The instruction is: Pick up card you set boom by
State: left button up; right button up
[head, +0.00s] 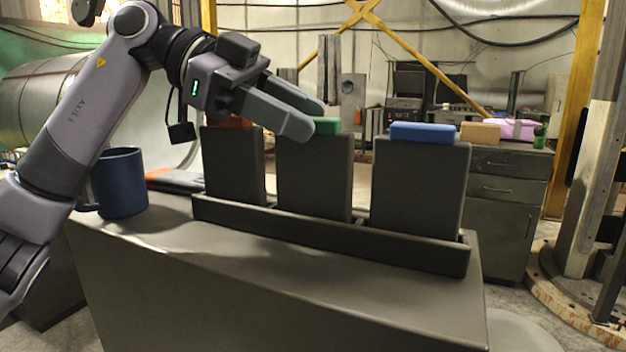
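Three dark grey cards stand upright in a row in a low dark rack (330,236) on the grey desk. The left card (233,165) has an orange-red top edge, mostly hidden by my gripper. The middle card (314,178) has a green top (328,127), partly covered by a fingertip. The right card (420,186) has a blue top (422,132) and is unobstructed. My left gripper (308,117) is above and in front of the middle card, with its fingers apart and nothing seen between them. I cannot tell whether it touches the green top. My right gripper is out of view.
A dark blue mug (120,184) stands on the desk at the left, close to my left arm. A flat dark item with an orange end (178,180) lies behind it. The desk front (270,285) is clear. A drawer cabinet (505,190) stands behind at the right.

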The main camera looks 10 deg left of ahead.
pick_arm(q)
grip_shut()
jog(key=shift+r, duration=0.2)
